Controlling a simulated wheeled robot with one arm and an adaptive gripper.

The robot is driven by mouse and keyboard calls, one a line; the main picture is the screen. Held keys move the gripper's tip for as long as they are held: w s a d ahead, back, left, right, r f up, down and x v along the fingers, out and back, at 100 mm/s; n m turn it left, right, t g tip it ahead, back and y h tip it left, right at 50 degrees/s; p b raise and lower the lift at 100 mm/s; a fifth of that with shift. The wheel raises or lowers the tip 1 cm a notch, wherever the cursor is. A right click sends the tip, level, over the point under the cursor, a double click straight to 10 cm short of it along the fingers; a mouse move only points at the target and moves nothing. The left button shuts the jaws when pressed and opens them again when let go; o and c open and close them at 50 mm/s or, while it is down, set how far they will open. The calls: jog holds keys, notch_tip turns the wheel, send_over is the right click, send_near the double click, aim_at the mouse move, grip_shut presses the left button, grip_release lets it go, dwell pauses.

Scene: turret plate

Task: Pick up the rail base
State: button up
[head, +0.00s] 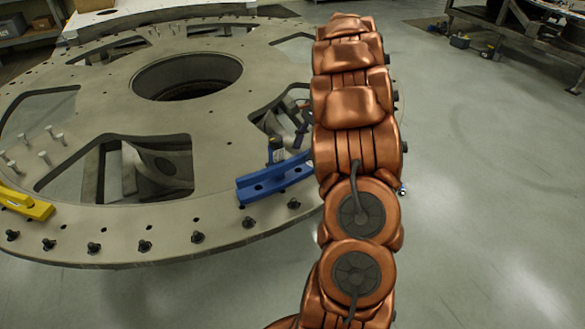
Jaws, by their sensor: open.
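A blue block with holes in its face, which I take to be the rail base (262,186), lies near the front right rim of the large round turret plate (225,215). Its right end runs close to or behind my copper arm. Dark jointed parts, seemingly my gripper (290,138), show just left of my arm, above and behind the blue block. My arm hides most of the gripper. A small dark and blue upright part stands at the block's back edge. I cannot tell whether anything touches the block. Nothing appears held.
The plate has a large round central hole (187,76), several cut-out windows and black bolts along the front rim. A yellow block (25,203) lies at the left rim, near upright bolts (44,157). A workbench (515,38) stands back right. The floor at right is clear.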

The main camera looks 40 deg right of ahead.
aim_at(300, 163)
jog(key=shift+p+x, duration=0.95)
jog(key=shift+x, duration=1.7)
jog(key=shift+s+a, duration=0.15)
jog(key=shift+s, duration=0.05)
grip_shut()
jog(key=shift+r, duration=0.1)
